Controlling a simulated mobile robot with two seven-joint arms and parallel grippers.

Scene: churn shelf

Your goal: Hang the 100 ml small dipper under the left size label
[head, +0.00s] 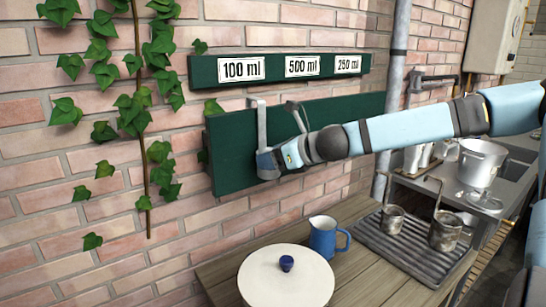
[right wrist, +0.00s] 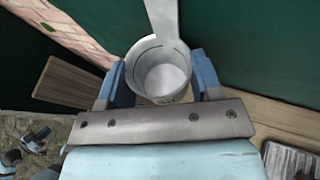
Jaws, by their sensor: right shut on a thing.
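The small dipper (head: 262,125) is upright in front of the lower green board (head: 345,110), below the left label, 100 ml (head: 241,69). Its hooked handle top is near the board's upper edge; I cannot tell whether it rests on a peg. My right gripper (head: 270,163) is shut on the dipper's cup. In the right wrist view, the grey cup (right wrist: 165,70) sits between the blue fingers (right wrist: 160,85), its handle rising away at the top. My left gripper is not in view.
A grey peg (head: 296,112) juts from the board right of the dipper. Below are a wooden counter (head: 355,280), a round white lid (head: 287,280) and a blue jug (head: 326,238). Two dippers (head: 393,217) (head: 445,231) stand on a drain rack. Ivy (head: 142,110) hangs left.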

